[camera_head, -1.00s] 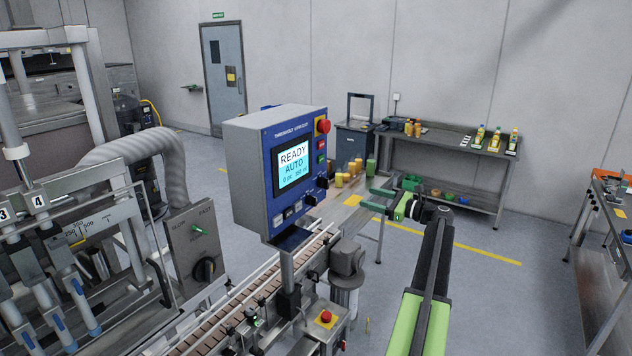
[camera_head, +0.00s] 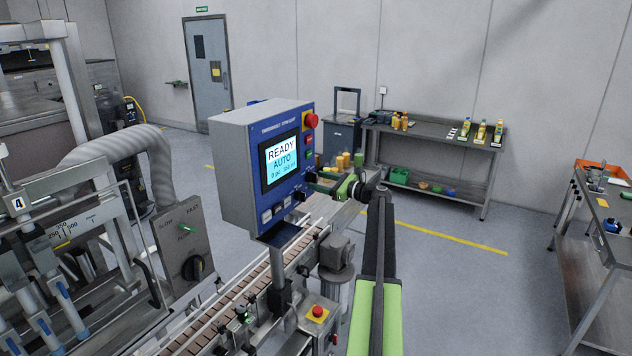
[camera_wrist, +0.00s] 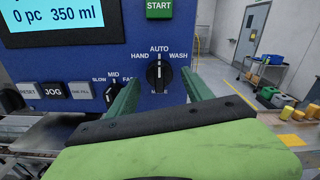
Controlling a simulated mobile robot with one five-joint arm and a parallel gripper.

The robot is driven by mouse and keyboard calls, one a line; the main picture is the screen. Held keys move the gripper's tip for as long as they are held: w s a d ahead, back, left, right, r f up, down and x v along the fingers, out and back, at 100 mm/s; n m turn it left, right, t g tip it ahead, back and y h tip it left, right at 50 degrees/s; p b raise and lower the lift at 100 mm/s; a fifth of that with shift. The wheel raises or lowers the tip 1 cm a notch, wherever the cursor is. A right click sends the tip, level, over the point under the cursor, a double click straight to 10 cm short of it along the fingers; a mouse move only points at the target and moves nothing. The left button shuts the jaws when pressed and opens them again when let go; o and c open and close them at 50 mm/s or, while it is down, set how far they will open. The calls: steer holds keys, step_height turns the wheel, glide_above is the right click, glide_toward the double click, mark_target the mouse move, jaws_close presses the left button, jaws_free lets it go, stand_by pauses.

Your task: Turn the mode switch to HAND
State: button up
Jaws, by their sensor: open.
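The mode switch (camera_wrist: 159,73) is a black rotary knob on the blue control panel (camera_wrist: 60,62), labelled HAND, AUTO and WASH. Its white mark points up at AUTO in the wrist view. My gripper (camera_wrist: 160,92) is open in the wrist view, its two green fingers on either side of the knob, not closed on it. Whether the fingertips touch the panel cannot be told. In the head view my gripper (camera_head: 324,182) is at the right side of the panel box and mostly hides the mode switch. The screen (camera_head: 281,161) reads READY and AUTO.
A similar speed knob (camera_wrist: 113,94) sits just left of the left finger, with the JOG button (camera_wrist: 53,90) beyond it. The green START button (camera_wrist: 159,8) is above. A red emergency stop (camera_head: 311,120) tops the panel. A conveyor (camera_head: 250,290) runs below.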

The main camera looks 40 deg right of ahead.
steer(key=shift+w+a, duration=0.15)
steer(key=shift+w, duration=0.35)
jaws_close()
steer(key=shift+r+n, duration=0.15)
steer(key=shift+n, duration=4.25)
